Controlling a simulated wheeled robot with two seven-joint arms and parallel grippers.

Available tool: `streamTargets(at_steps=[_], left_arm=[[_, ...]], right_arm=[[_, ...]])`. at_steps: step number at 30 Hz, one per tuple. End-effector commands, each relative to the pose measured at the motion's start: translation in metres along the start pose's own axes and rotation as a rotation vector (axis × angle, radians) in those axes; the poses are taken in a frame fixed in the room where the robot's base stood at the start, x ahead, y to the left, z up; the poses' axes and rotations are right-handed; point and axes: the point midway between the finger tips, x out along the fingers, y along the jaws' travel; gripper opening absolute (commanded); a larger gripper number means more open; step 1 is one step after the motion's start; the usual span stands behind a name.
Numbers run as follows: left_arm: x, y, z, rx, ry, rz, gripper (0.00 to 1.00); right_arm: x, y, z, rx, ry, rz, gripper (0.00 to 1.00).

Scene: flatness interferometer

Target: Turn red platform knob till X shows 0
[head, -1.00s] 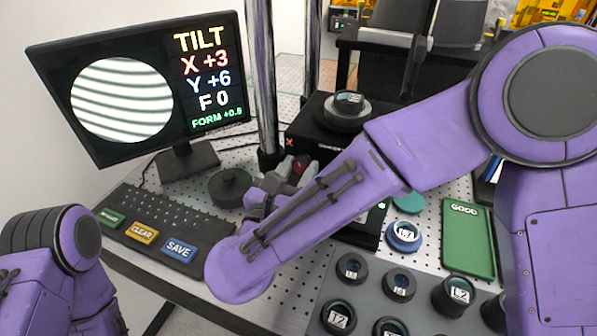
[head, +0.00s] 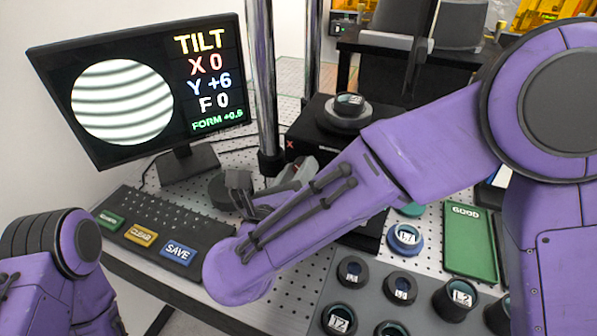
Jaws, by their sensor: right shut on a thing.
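The monitor (head: 150,85) at the left shows TILT with X 0, Y +6, F 0 and FORM +0.5, beside a round picture of curved dark fringes. The black platform (head: 330,125) stands behind my right gripper, with a red X mark on its front left corner and a dark round part labelled on top. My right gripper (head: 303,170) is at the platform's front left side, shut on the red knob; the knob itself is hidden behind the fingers. My left gripper is out of view; only part of that arm shows at the lower left.
A keyboard panel with a SAVE key (head: 178,251) lies front left. A green GOOD tray (head: 470,242) and several labelled lens holders stand at the right. Chrome posts (head: 262,80) rise behind the gripper.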

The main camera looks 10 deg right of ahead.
Motion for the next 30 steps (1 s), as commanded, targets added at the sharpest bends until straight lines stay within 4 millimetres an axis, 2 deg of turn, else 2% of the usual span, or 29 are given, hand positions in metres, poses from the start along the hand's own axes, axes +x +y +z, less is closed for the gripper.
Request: streamTargets(at_steps=[13, 14, 15, 16, 25, 28, 30], left_arm=[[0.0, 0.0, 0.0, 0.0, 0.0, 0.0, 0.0], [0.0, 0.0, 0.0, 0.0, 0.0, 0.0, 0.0], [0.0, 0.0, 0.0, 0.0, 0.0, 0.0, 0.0], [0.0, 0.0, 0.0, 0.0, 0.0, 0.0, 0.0], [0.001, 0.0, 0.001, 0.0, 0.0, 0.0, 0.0], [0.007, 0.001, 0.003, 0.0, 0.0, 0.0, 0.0], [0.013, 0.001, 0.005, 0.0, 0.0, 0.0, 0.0]], right_arm=[[0.0, 0.0, 0.002, -0.006, -0.004, 0.0, 0.07], [0.0, 0.0, 0.002, -0.006, -0.004, 0.0, 0.47], [0.0, 0.0, 0.002, -0.006, -0.004, 0.0, 0.6], [0.0, 0.0, 0.002, -0.006, -0.004, 0.0, 0.63], [-0.003, 0.0, 0.0, -0.006, -0.002, 0.0, 0.63], [-0.016, 0.002, -0.001, -0.005, -0.005, 0.0, 0.63], [-0.032, 0.003, -0.002, -0.006, -0.006, 0.001, 0.63]])
